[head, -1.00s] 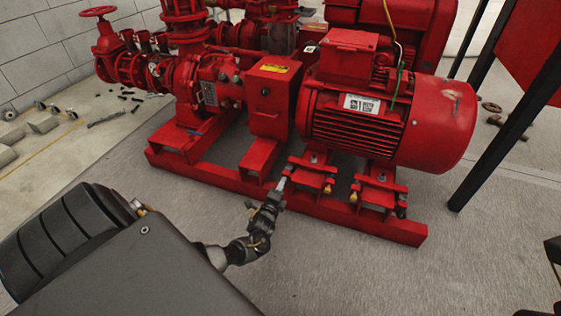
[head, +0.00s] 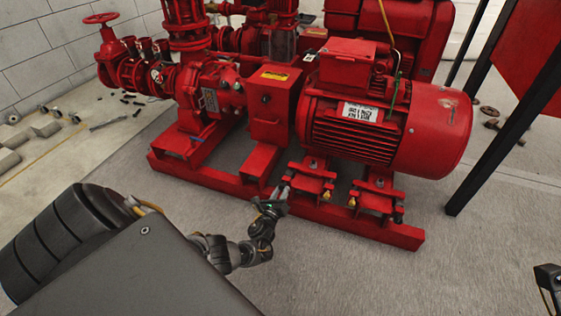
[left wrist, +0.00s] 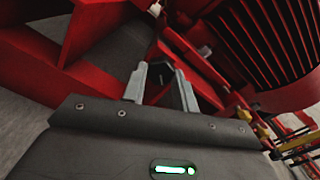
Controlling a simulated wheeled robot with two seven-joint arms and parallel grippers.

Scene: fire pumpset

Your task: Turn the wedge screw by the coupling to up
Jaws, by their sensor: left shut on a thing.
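My left gripper (head: 284,189) reaches in from the left, low beside the red base frame, at the coupling-side end of the near motor foot (head: 312,179). In the left wrist view its two grey fingers (left wrist: 160,84) are shut on a small dark piece between them, which I take to be the wedge screw (left wrist: 160,72). Its shape and which way it points are mostly hidden by the fingers. The red coupling guard (head: 271,110) stands just behind and above the gripper.
The red motor (head: 385,125) overhangs the feet close to the gripper. Brass-coloured bolts (head: 351,202) stand along the base frame (head: 375,231). Dark posts (head: 505,135) stand at the right. The grey floor in front is clear.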

